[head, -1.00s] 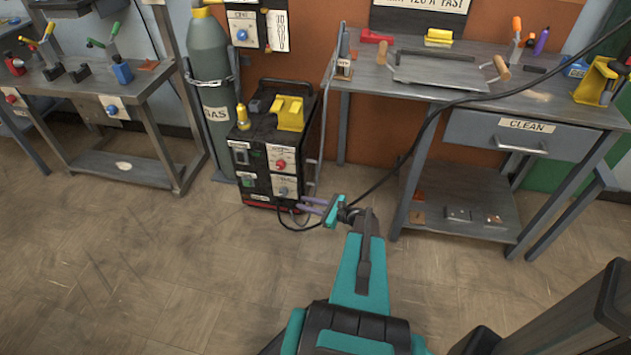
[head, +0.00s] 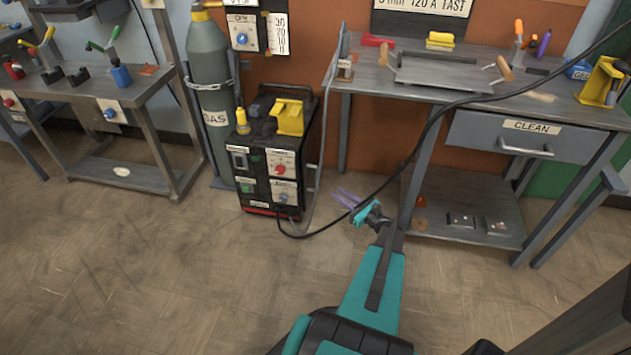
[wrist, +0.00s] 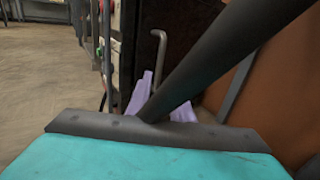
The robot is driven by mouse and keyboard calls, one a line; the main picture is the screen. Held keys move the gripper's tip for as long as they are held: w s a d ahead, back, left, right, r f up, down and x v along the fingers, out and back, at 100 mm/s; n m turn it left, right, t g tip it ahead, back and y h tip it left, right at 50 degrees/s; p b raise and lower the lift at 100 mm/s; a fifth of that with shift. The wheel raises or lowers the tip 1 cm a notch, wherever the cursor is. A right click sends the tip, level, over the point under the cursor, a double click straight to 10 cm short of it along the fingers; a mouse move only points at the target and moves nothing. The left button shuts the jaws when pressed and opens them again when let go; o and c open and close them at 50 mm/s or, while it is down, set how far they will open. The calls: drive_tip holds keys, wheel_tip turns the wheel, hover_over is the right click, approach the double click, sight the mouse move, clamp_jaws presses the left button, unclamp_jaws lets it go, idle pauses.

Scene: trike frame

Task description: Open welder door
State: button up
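The welder (head: 268,165) is a black box with labelled front panels, standing on the floor in the head view. In the wrist view, its dark side panel (wrist: 185,35) carries a bent grey handle (wrist: 158,55). I see no open gap at this panel. My gripper (head: 345,198) is to the right of the welder, low over the floor, with two purple fingers spread apart and nothing between them. In the wrist view, the fingers (wrist: 160,104) point toward the panel below the handle, apart from it as far as I can tell.
A black cable (head: 431,125) runs from the welder's base past my gripper and up right. A thick dark bar, likely this cable, crosses the wrist view (wrist: 215,60). A workbench (head: 440,88) stands right, a gas cylinder (head: 210,70) left. The front floor is clear.

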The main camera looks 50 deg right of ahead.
sight(318, 179)
drive_tip(key=shift+w+d+b, duration=0.2)
drive_tip(key=shift+w+b, duration=1.25)
drive_tip(key=shift+w, duration=5.25)
clamp_jaws()
